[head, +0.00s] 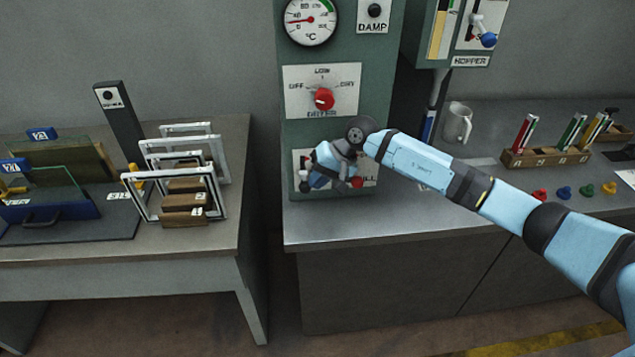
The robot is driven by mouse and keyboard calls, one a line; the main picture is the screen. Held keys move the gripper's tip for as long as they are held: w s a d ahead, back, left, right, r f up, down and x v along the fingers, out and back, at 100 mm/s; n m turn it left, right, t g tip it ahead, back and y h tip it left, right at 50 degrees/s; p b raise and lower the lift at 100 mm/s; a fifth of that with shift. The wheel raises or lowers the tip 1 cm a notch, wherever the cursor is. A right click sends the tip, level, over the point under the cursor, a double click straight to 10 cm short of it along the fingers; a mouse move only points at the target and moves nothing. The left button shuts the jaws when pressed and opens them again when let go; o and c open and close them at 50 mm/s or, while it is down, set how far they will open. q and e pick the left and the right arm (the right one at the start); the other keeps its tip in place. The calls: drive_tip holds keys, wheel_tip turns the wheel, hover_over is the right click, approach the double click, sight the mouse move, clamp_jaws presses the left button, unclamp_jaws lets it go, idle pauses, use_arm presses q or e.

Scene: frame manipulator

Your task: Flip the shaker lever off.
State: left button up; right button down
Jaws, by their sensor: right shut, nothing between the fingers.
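My right arm reaches in from the right. Its gripper (306,182) is in front of the lower white plate (369,168) on the green control column (288,130). The gripper is shut with nothing held. It hides most of that plate and its label, so I cannot read a shaker marking. A red knob (357,182) shows on the plate, just right of the gripper. I cannot tell whether it belongs to the shaker lever, or whether the gripper touches anything. My left gripper is not in view.
Above are a red rotary dial (324,99) and a temperature gauge (311,20). A hopper box with a blue-tipped lever (488,40) hangs at upper right. A mug (457,122) and a wooden rack (545,158) stand on the right counter. White frames (184,146) stand on the left table.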

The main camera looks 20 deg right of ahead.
use_arm(q)
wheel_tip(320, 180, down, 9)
drive_tip(key=b, duration=1.1)
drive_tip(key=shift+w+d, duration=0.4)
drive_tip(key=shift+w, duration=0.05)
use_arm(e)
drive_tip(key=f+t, duration=0.1)
drive_tip(key=t, duration=0.1)
drive_tip(key=s+f+n+t+h, duration=0.1)
drive_tip(key=f, duration=0.1)
drive_tip(key=shift+s+a+t, duration=0.1)
drive_tip(key=shift+a+t, duration=0.05)
drive_tip(key=shift+t, duration=0.25)
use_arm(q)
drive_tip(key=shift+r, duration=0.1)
use_arm(e)
drive_tip(key=shift+r, duration=0.75)
